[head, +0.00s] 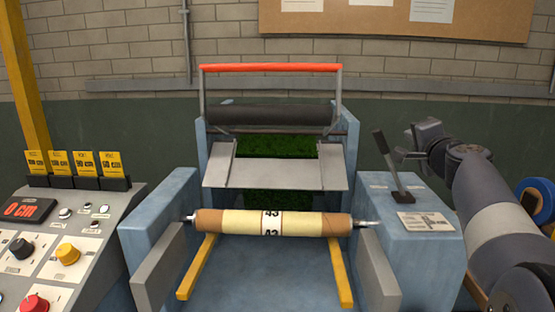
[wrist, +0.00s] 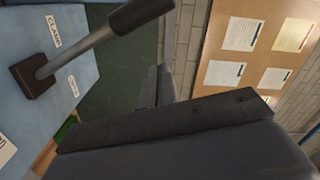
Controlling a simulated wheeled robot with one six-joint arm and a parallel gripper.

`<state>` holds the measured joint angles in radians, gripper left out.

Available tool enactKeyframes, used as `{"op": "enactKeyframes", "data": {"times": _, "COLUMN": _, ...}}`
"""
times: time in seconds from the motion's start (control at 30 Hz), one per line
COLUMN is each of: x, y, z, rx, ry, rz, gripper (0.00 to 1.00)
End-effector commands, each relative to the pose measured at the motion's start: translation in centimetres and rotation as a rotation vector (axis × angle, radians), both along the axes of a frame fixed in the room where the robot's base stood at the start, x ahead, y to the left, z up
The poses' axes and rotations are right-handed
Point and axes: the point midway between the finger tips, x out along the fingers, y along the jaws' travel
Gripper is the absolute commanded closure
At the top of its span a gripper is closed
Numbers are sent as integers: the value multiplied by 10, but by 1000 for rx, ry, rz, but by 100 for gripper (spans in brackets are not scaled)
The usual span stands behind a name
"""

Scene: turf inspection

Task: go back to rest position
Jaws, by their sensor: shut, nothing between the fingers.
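My gripper (head: 401,155) is at the right in the head view, level with the lever on the blue machine. It is shut and empty. Its dark fingers (wrist: 160,88) also show in the wrist view, partly hidden by the dark wrist housing. The lever (head: 385,152) has a black handle and stands tilted on the machine's right-hand block. In the wrist view the lever (wrist: 72,52) is at the upper left, apart from the fingers. My arm reaches in from the right edge.
A roll (head: 285,223) marked 43 lies across the machine's front arms, above yellow rails. Green turf (head: 290,146) shows behind a grey plate (head: 276,174). A control panel (head: 60,243) stands at left. A blue-rimmed wheel (head: 533,200) is at right. A cork board (head: 397,15) hangs behind.

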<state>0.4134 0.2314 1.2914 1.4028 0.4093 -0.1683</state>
Motion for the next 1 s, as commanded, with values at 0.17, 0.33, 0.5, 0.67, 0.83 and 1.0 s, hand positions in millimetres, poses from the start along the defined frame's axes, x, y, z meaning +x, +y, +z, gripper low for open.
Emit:
{"op": "enactKeyframes", "data": {"times": 0.17, "x": 1, "y": -16, "z": 0, "rx": 97, "ry": -10, "rz": -6, "gripper": 100}}
{"op": "enactKeyframes", "data": {"times": 0.33, "x": 0, "y": -26, "z": 1, "rx": 158, "ry": -13, "rz": -4, "gripper": 100}}
{"op": "enactKeyframes", "data": {"times": 0.5, "x": 0, "y": -29, "z": 0, "rx": 180, "ry": -16, "rz": -3, "gripper": 100}}
{"op": "enactKeyframes", "data": {"times": 0.67, "x": 0, "y": -29, "z": -1, "rx": 180, "ry": -16, "rz": -2, "gripper": 100}}
{"op": "enactKeyframes", "data": {"times": 0.83, "x": 0, "y": -28, "z": -1, "rx": 176, "ry": -16, "rz": -2, "gripper": 100}}
{"op": "enactKeyframes", "data": {"times": 1.0, "x": 0, "y": -18, "z": -4, "rx": 125, "ry": -14, "rz": 1, "gripper": 100}}
